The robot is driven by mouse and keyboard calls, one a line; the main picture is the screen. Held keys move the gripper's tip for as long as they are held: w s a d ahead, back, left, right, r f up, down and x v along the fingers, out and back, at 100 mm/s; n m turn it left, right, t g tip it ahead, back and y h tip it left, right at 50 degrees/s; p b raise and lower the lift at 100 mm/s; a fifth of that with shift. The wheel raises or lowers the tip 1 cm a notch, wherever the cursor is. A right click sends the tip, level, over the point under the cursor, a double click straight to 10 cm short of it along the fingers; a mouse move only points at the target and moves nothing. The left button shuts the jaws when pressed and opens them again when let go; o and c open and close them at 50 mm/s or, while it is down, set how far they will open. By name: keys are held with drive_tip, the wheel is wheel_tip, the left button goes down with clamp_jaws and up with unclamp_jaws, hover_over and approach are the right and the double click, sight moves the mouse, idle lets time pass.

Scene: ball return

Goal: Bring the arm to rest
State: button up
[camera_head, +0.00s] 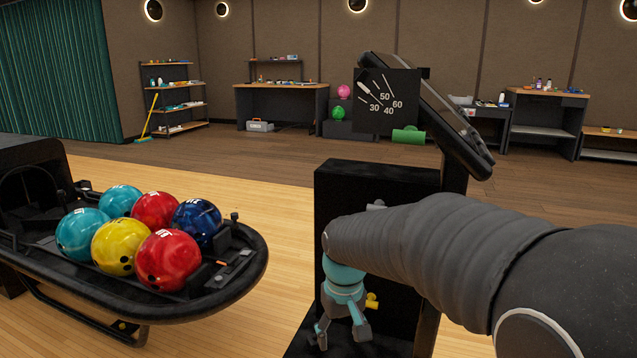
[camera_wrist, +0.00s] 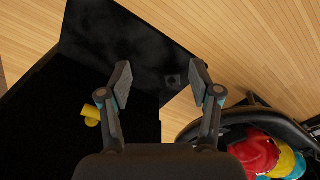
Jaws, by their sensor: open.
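My gripper (camera_head: 342,335) points downward in front of a black cabinet-like stand (camera_head: 375,178) in the head view, with a teal band above its fingers. The fingers are spread apart and empty; in the wrist view the gripper (camera_wrist: 161,76) shows a clear gap between its two pads. My arm comes in from the right and bends down at the wrist. A small yellow knob (camera_head: 372,300) shows just right of the gripper. It also shows in the wrist view (camera_wrist: 91,116), left of the left finger. I cannot tell whether any finger touches the stand.
A black ball rack (camera_head: 225,290) on the left holds several red, yellow, teal and blue balls. A dial (camera_head: 387,100) marked 30 to 60 and a tilted screen (camera_head: 440,120) top the stand. Open wooden floor (camera_head: 265,205) lies between rack and stand. Shelves and benches line the back wall.

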drive_tip(key=s+d+r+m+t, duration=0.1)
drive_tip(key=s+d+r, duration=0.1)
drive_tip(key=s, duration=0.4)
drive_tip(key=s+d+r+m+t, duration=0.1)
drive_tip(key=s+d+r+t, duration=0.1)
drive_tip(key=s+d, duration=0.3)
drive_tip(key=s+d+r+m+t+p, duration=0.1)
drive_tip(key=s+d+r, duration=0.3)
drive_tip(key=s, duration=0.4)
drive_tip(key=shift+d+t, duration=0.25)
drive_tip(key=shift+t, duration=0.25)
drive_tip(key=shift+r, duration=0.1)
idle(1.1)
